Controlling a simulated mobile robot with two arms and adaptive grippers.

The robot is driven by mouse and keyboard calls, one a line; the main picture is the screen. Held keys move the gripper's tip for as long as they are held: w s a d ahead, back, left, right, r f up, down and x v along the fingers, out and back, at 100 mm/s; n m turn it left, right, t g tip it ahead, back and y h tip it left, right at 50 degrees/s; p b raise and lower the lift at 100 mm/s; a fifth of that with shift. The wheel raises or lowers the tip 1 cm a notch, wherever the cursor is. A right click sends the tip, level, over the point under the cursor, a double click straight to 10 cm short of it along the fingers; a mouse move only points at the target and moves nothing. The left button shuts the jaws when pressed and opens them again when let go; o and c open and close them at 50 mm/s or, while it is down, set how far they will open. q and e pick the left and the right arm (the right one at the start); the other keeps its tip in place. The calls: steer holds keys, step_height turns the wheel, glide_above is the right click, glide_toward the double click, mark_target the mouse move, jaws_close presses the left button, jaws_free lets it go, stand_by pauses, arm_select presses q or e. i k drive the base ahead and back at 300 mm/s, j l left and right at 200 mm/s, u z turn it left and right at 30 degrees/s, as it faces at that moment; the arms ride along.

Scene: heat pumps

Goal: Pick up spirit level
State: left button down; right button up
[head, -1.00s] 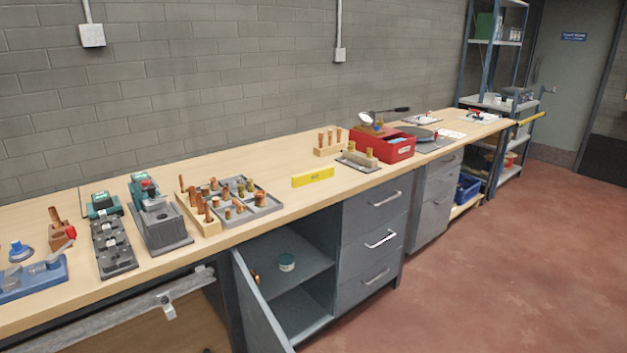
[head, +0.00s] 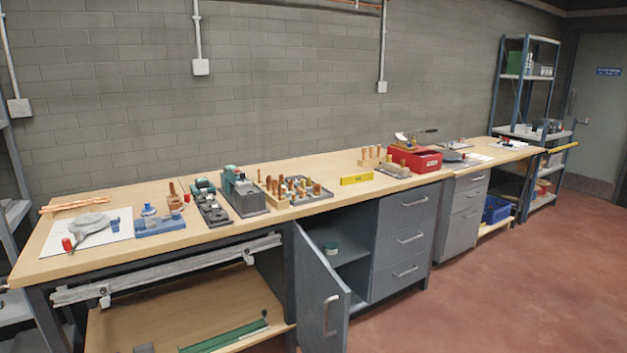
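Neither of my grippers is in view.
A grey rail (head: 165,270) runs along the bench front. Red floor (head: 500,290) is clear at the right. A blue crate (head: 496,208) sits under the far bench.

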mark_target(354, 178)
steer(key=i+l+u, duration=0.2)
steer(key=u, duration=0.3)
steer(key=i+l+u, duration=0.15)
steer(key=u, duration=0.3)
steer(key=i+l+u, duration=0.1)
steer(key=l+u, duration=0.25)
steer(key=u, duration=0.15)
